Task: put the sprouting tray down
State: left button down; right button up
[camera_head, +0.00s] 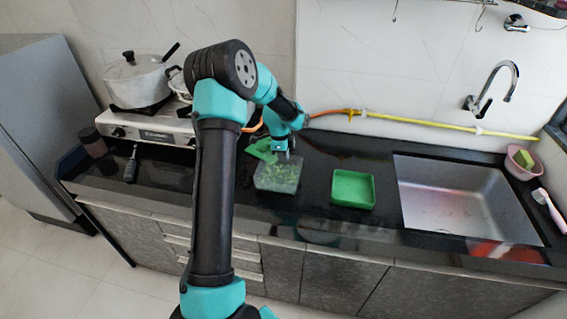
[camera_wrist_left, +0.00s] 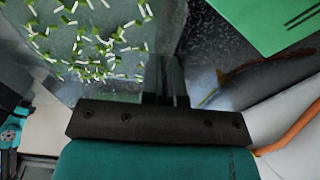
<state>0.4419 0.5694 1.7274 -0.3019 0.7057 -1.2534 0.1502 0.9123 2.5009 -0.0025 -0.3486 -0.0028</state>
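The sprouting tray (camera_head: 277,178) is a clear grey box with green sprouts, over the dark counter left of the green tray. I cannot tell whether its base touches the counter. My left gripper (camera_head: 287,156) is at its back edge. In the left wrist view the sprouting tray (camera_wrist_left: 85,45) fills the upper left, with pale stems and green leaves. There the fingers of my left gripper (camera_wrist_left: 165,80) are close together on its wall. My right gripper is not in view.
An empty green tray (camera_head: 353,189) stands on the counter (camera_head: 316,190) to the right, before the sink (camera_head: 465,195). A green slotted piece (camera_head: 262,150) lies behind the sprouting tray; it also shows in the left wrist view (camera_wrist_left: 262,22). A stove (camera_head: 150,125) with a pot is at left.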

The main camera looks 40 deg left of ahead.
aim_at(283, 163)
pick_arm(q)
jog(key=shift+f, duration=1.7)
jog(key=shift+f, duration=0.15)
jog(key=c, duration=1.4)
grip_release()
jog(key=shift+o, duration=0.2)
jog(key=r, duration=0.4)
jog(key=a+r, duration=0.1)
jog(key=r, duration=0.7)
jog(key=shift+s+a+r, duration=0.1)
jog(key=shift+s+a, duration=0.05)
jog(key=shift+s, duration=0.25)
